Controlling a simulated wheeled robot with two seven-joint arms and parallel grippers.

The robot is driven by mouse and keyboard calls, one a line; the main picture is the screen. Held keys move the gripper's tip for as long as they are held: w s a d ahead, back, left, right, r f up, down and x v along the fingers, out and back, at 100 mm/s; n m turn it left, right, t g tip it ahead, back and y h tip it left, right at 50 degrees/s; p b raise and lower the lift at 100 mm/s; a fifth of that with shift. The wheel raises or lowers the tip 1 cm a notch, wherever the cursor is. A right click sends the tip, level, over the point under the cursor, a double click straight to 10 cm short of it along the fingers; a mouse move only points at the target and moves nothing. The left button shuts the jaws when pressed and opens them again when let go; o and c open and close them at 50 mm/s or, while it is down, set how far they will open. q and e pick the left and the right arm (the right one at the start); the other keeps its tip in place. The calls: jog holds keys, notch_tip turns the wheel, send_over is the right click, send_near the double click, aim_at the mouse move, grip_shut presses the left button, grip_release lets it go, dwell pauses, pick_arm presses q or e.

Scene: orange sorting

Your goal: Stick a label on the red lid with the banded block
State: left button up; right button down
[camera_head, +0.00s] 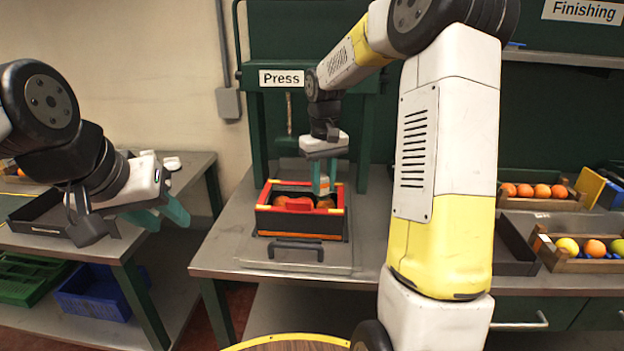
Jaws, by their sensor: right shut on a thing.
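My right gripper (322,187), with teal fingers, points down over the open box under the Press sign. The black box (300,225) has red and yellow edging, and orange pieces show inside. A red piece (298,204) lies at its front rim; I cannot tell whether it is the red lid. I cannot make out a label. My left gripper (160,217) is open and empty at the left, away from the box.
The box stands on a grey plate with a dark handle (296,246) on the press table (225,250). A black tray (40,215) lies on the left table. Crates of fruit (545,262) stand at the right. A blue crate (90,295) sits below left.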

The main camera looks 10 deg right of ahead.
jog(key=shift+f, duration=0.6)
dwell(1.2)
jog(key=shift+r, duration=0.1)
jog(key=shift+r, duration=3.45)
